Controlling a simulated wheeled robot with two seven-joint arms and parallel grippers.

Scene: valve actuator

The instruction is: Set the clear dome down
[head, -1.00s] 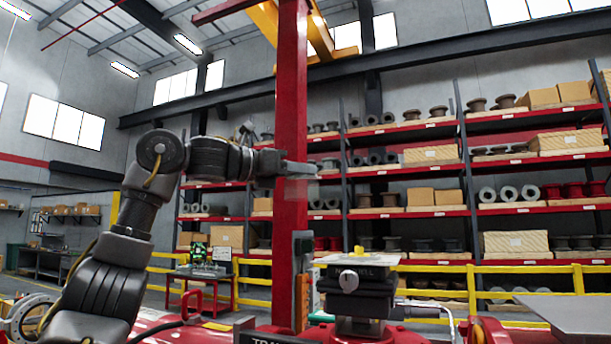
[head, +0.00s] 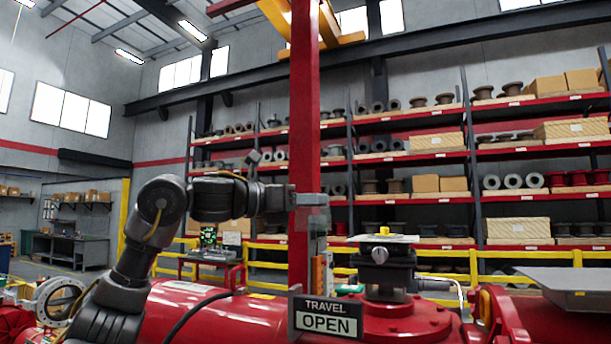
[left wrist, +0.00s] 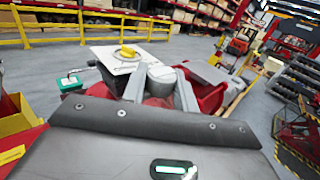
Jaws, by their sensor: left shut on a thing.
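My left gripper (head: 308,199) is in front of the red column in the head view, shut on the clear dome (head: 317,218), a faint see-through shape below the fingers. In the left wrist view the dome (left wrist: 161,74) shows as a pale round piece between the two grey fingers (left wrist: 160,90). The valve actuator (head: 383,268) stands to the right of the gripper, with a light top plate and yellow indicator (head: 384,231). The indicator also shows in the left wrist view (left wrist: 127,52). The dome is held in the air, apart from the actuator. My right gripper is out of view.
A red upright column (head: 304,100) stands right by the gripper. A "TRAVEL OPEN" sign (head: 326,318) is below it. A flat grey tray (head: 568,281) lies at the right. Yellow rails (head: 520,257) and loaded shelves stand behind.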

